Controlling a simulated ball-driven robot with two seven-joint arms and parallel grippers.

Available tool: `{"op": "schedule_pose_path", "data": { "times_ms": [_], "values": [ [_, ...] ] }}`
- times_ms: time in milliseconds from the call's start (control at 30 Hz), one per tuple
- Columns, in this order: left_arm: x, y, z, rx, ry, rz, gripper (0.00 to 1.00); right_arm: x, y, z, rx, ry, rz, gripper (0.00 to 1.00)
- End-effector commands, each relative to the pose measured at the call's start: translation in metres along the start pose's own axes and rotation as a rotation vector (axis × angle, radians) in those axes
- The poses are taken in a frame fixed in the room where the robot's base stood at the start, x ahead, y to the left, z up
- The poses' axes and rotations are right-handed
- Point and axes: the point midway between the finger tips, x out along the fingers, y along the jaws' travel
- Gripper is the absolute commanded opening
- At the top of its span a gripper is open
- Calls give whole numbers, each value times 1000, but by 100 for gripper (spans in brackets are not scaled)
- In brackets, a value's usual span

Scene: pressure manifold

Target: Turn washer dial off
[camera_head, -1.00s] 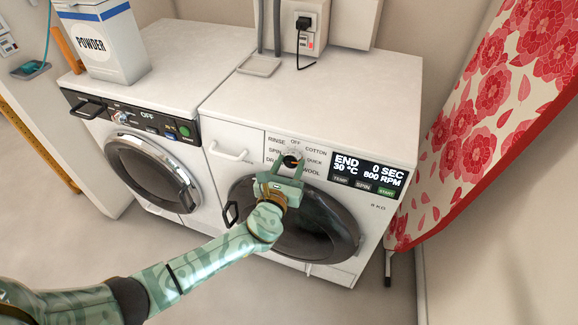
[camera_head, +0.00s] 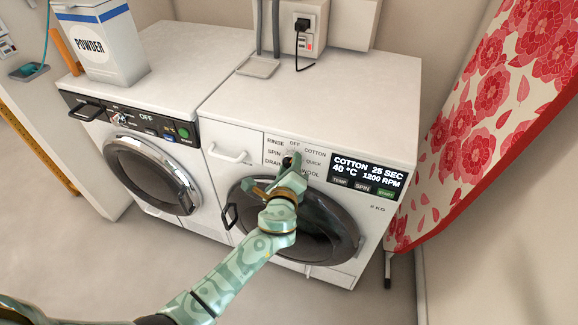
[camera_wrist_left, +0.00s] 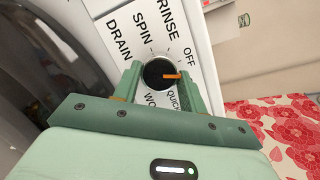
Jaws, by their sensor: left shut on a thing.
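The washer (camera_head: 240,107) is the white machine on the right, its display (camera_head: 366,176) reading COTTON, 40 °C, 25 SEC, 1200 RPM. Its dial (camera_wrist_left: 155,71) is a dark round knob with an orange pointer, ringed by printed labels. In the left wrist view the pointer aims right, at the side between OFF and QUICK; the label there is hidden by a finger. My left gripper (camera_head: 292,165) is shut on the dial, one finger on each side, and mostly covers it in the head view. The fingers also show in the left wrist view (camera_wrist_left: 160,76). My right gripper is not in view.
A second machine (camera_head: 150,174) stands to the left, with a powder box (camera_head: 109,53) on top. A flowered ironing board (camera_head: 490,130) leans at the right. The washer's round door (camera_head: 320,233) lies below my gripper. The washer's top is mostly clear.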

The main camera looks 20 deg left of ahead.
Motion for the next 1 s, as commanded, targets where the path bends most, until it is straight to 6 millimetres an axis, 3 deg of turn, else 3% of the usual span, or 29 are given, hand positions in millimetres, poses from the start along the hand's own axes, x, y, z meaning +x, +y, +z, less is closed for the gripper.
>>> {"op": "schedule_pose_path", "data": {
  "times_ms": [500,1000],
  "values": [
    [0,-1,1,-336,18,86,19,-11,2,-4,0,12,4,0],
    [0,0,0,-404,22,103,19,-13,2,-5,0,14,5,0]
  ]
}}
